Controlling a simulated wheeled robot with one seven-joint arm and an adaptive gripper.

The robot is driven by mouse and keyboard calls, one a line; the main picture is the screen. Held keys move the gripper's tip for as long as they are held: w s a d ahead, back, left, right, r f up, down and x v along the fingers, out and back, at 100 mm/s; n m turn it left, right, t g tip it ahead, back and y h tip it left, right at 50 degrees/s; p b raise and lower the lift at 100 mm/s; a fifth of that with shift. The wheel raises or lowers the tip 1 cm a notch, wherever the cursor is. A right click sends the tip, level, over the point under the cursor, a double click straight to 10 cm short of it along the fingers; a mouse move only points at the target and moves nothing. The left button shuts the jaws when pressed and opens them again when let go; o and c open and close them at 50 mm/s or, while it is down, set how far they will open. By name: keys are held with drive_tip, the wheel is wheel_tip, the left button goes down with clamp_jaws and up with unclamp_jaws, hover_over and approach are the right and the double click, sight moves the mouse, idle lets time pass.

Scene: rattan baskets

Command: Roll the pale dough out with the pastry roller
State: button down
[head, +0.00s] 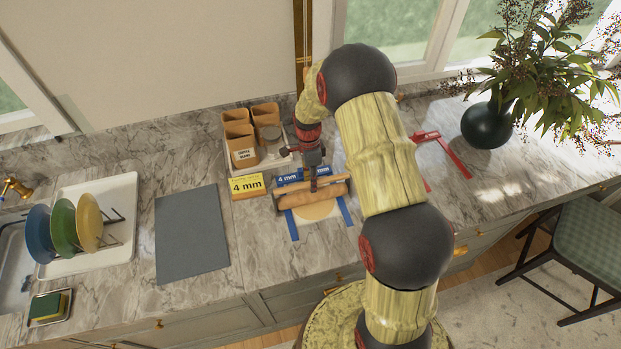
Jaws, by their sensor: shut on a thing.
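The pale dough (315,211) lies flat on a light sheet on the marble counter, between two blue strips (346,211). Its far part is hidden under the pastry roller (298,198). The wooden roller lies across the dough, tilted slightly up to the right. My gripper (313,181) comes down from above and behind and is shut on the roller near its middle. The fingertips are small and partly hidden. I cannot tell how hard the roller presses on the dough.
Wooden canisters (240,148) stand in a tray at the back. A grey mat (191,235) lies left, a red frame (446,154) right. A dark vase (486,125) stands farther right.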

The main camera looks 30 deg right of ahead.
drive_tip(key=shift+s+a+p, duration=0.15)
drive_tip(key=shift+s+a, duration=0.05)
drive_tip(key=shift+s, duration=0.75)
drive_tip(key=shift+s+a+p, duration=0.15)
drive_tip(key=shift+s, duration=0.75)
drive_tip(key=shift+s+a+p, duration=0.15)
drive_tip(key=shift+s+a, duration=0.05)
drive_tip(key=shift+s, duration=0.75)
drive_tip(key=shift+w+d+f+b, duration=0.1)
drive_tip(key=shift+w+d+b, duration=0.15)
drive_tip(key=shift+w, duration=0.9)
drive_tip(key=shift+w+d+r+b, duration=0.1)
drive_tip(key=shift+w+d+b, duration=0.1)
drive_tip(key=shift+w, duration=1)
drive_tip(key=shift+w+d+f+b, duration=0.1)
drive_tip(key=shift+w+d+b, duration=0.15)
drive_tip(key=shift+w, duration=0.9)
drive_tip(key=shift+w+d+b, duration=0.15)
drive_tip(key=shift+w+d, duration=0.05)
drive_tip(key=shift+w, duration=0.85)
drive_tip(key=shift+w+d+b, duration=0.15)
drive_tip(key=shift+w+d, duration=0.05)
drive_tip(key=shift+w, duration=0.8)
drive_tip(key=shift+r, duration=0.2)
wheel_tip(320, 180, up, 7)
drive_tip(key=p, duration=0.3)
drive_tip(key=shift+p, duration=0.35)
